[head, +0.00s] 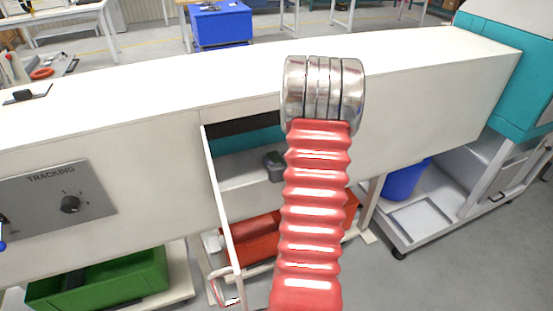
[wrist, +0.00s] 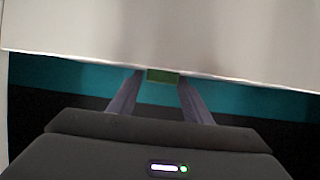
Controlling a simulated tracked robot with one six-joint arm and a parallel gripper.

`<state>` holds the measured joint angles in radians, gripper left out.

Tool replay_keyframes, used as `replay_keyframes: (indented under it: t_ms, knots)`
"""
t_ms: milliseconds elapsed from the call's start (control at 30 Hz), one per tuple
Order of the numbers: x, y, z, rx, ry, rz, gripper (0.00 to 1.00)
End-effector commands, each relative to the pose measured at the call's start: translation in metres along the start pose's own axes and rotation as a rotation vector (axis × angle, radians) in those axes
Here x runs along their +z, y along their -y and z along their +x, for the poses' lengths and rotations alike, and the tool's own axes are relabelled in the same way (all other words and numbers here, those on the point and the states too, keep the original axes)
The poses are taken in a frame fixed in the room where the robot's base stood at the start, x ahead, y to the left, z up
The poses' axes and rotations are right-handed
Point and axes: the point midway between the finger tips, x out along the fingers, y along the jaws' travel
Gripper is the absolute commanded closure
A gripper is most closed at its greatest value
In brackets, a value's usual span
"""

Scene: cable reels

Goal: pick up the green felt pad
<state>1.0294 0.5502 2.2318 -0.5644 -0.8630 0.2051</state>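A small green piece, which looks like the green felt pad (wrist: 162,77), shows in the wrist view at the lower edge of a pale panel, whose edge seems to cut off part of it. My gripper (wrist: 160,80) has its two grey fingers spread, one on each side of the green piece. A clear gap lies between the fingers. I cannot tell whether the pad is between the tips or just beyond them. In the head view my red ribbed arm covers part of the bench opening, and I cannot make out the pad there.
The long white bench (head: 110,130) has a framed opening with a shelf (head: 240,172) inside. A small dark grey object (head: 275,165) is in the opening. Below are a green crate (head: 110,280) and a red bin (head: 250,245); a blue bin (head: 405,178) stands right. The bench top is mostly clear.

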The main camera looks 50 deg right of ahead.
Motion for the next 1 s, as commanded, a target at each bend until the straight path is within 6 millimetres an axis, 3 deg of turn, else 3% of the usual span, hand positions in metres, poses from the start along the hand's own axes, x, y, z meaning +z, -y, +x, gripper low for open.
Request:
replay_keyframes:
  t_ms: [433,767,1000]
  knots:
    - [0.0,0.0,0.0,-0.001,0.0,0.0,0.87]
    - [-0.002,0.002,-0.001,-0.002,0.0,-0.001,0.87]
    - [-0.017,0.007,-0.007,-0.009,-0.002,-0.004,0.87]
